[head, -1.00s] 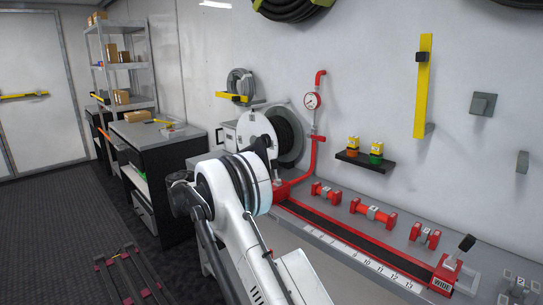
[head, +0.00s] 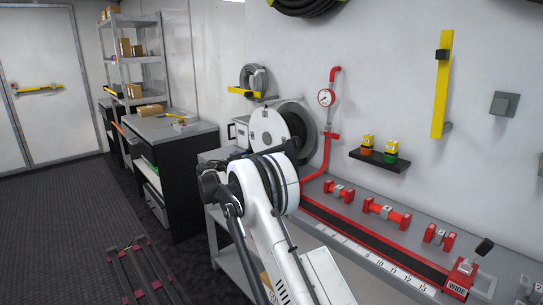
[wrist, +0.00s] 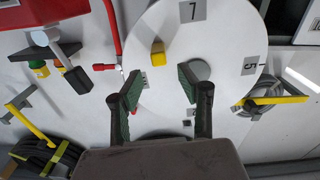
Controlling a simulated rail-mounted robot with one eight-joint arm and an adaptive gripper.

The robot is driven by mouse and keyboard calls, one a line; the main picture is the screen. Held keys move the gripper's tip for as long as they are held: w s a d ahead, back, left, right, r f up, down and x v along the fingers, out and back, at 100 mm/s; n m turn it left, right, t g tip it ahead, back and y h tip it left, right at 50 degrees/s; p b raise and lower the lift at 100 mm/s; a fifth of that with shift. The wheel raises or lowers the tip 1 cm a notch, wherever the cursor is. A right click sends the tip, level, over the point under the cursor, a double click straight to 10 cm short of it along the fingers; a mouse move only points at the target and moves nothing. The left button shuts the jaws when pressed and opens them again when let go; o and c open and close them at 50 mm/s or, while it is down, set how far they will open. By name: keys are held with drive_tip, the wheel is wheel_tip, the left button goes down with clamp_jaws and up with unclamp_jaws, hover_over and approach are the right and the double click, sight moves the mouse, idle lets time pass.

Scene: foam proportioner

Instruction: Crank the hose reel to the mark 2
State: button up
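The hose reel (head: 268,129) is a white disc with a dark coil behind it, mounted at the back left end of the bench. In the wrist view its white face (wrist: 228,25) fills the middle and bears number plates 7 and 5. A yellow knob (wrist: 158,53) and a grey round hub (wrist: 198,70) stand on or before the face. My gripper (wrist: 158,84) is open, its two green-padded fingers apart and pointing toward the disc. No object shows clasped between them. The mark 2 is not legible on the reel. My arm hides the gripper in the head view.
Red piping with a gauge (head: 326,97) rises beside the reel. A black shelf (head: 380,160) holds two yellow-topped bottles. Red fittings (head: 386,211) and a numbered scale (head: 378,262) line the bench. A dark cabinet (head: 175,165) stands left; open floor lies farther left.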

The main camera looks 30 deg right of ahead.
sight(277, 136)
drive_tip(key=shift+x, duration=3.2)
clamp_jaws()
